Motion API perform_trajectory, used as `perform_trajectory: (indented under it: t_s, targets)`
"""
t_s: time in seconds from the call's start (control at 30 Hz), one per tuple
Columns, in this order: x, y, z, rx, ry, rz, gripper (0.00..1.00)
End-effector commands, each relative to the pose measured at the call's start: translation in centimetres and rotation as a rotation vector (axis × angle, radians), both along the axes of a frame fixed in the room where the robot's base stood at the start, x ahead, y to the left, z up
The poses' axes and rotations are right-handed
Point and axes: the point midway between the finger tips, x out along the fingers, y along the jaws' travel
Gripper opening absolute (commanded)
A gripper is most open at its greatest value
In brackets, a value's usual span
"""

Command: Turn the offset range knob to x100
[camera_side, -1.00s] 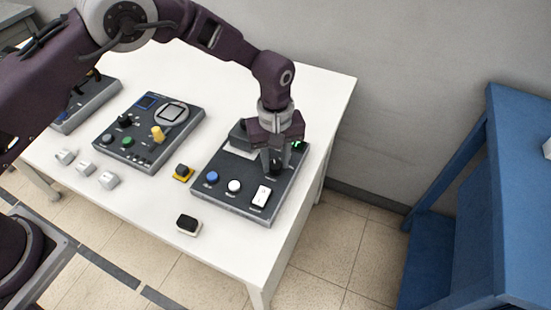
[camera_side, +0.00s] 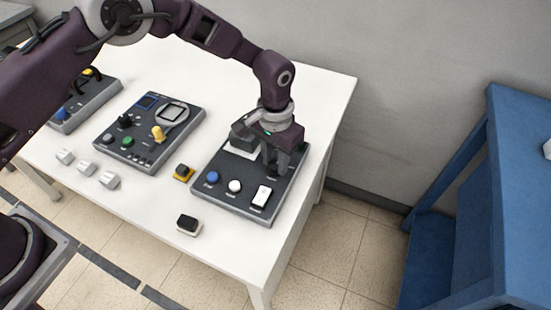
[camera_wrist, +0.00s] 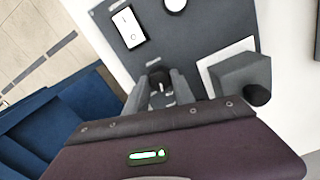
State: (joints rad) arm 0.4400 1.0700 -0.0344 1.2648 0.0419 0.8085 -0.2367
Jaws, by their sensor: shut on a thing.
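The black knob (camera_wrist: 157,78) stands on the dark right-hand panel (camera_side: 242,211). My gripper (camera_wrist: 160,92) is shut on the knob, with one finger on each side of it in the wrist view. In the side view my gripper (camera_side: 276,170) comes down on the right part of the panel, and its fingers hide most of the knob. The knob's pointer and scale marks are too small to read, so I cannot tell its setting.
The panel also carries a blue button (camera_side: 212,177), a white button (camera_side: 235,186), a white rocker switch (camera_side: 262,195) and a grey block (camera_side: 240,140). Another panel (camera_side: 178,140) stands to the left. Small loose boxes (camera_side: 189,224) lie in front. Bare table lies behind.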

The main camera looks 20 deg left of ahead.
Motion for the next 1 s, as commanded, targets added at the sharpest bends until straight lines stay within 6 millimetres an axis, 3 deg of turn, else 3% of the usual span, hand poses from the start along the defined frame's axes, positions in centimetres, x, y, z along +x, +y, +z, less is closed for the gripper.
perform_trajectory:
  t_s: [0.5, 1.0]
  targets:
    - [0.17, 0.0, 0.16, -0.002, -0.005, -0.406, 0.0]
    - [0.21, -0.02, 0.18, -0.002, -0.006, -0.548, 0.0]
